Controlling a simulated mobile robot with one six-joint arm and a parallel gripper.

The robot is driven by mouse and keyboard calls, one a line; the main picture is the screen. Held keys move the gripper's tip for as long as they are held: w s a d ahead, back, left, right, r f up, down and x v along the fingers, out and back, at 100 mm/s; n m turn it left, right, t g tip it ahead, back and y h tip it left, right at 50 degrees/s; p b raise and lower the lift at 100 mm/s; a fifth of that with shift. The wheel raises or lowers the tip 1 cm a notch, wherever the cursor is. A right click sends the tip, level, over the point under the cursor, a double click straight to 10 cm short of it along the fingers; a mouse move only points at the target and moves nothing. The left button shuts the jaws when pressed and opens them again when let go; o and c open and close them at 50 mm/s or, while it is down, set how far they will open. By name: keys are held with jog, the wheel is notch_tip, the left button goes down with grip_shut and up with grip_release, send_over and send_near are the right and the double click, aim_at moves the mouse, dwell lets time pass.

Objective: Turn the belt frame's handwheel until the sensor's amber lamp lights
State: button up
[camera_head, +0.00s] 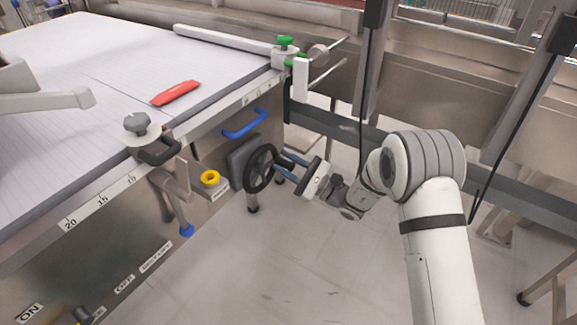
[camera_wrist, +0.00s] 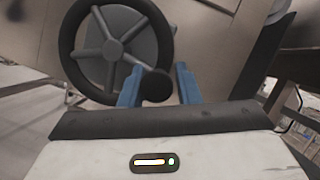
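The black spoked handwheel (camera_head: 260,168) sits on a grey housing at the front side of the machine; it fills the upper left of the wrist view (camera_wrist: 116,48). A dark round handle knob (camera_wrist: 156,88) shows at the wheel's lower right rim. My gripper (camera_head: 281,169) faces the wheel from the right. In the wrist view its blue fingers (camera_wrist: 158,80) are apart, one on each side of the knob, with a narrow gap on the right; contact on the left is unclear.
A clamp with a grey knob (camera_head: 137,122) is at the table edge. A red object (camera_head: 175,93) lies on the table (camera_head: 60,150). Floor (camera_head: 290,260) below is clear.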

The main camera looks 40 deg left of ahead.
jog(key=shift+o, duration=1.3)
jog(key=shift+a, duration=0.1)
jog(key=p+v, duration=0.1)
jog(key=v, duration=0.7)
